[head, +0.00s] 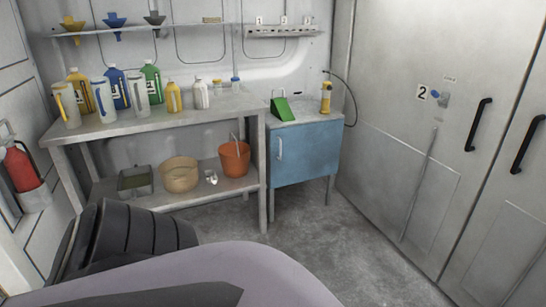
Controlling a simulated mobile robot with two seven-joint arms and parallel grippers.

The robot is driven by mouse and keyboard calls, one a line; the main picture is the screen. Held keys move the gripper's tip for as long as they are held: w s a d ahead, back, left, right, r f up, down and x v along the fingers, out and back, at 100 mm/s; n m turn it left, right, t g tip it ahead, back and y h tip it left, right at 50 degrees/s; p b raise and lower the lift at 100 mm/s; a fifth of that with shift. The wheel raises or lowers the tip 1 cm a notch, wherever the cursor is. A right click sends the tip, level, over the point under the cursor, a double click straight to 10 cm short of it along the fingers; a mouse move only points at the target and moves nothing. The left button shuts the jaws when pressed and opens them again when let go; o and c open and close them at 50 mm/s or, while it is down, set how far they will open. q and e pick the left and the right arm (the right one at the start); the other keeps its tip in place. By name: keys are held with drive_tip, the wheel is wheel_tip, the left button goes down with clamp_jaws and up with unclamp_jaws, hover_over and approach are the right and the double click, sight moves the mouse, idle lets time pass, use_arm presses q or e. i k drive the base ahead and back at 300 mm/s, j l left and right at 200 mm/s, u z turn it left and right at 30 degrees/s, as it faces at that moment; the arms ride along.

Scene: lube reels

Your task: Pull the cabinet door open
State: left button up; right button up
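A small blue cabinet (306,156) stands on thin legs against the back wall, right of the workbench. Its front door looks shut, with a pale vertical handle (280,148) near the door's left edge. At the right are tall grey doors (400,120), also shut, with black bar handles (478,125) and (527,144). The pictures do not show which cabinet is meant. Neither of my grippers is in view. Nothing touches the blue door or its handle.
A grey workbench (150,125) holds several jugs and bottles; its lower shelf holds an orange bucket (235,160) and a tan basin (180,175). The floor (310,235) before the cabinet is clear. A red extinguisher (20,168) hangs left.

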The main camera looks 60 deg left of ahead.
sight(299, 152)
drive_tip(key=u, duration=1.85)
drive_tip(key=i+l+u, duration=0.3)
drive_tip(key=i+l, duration=0.95)
drive_tip(key=i, duration=0.45)
drive_tip(key=i+l+u, duration=0.3)
drive_tip(key=i+l, duration=1.3)
drive_tip(key=l, duration=0.05)
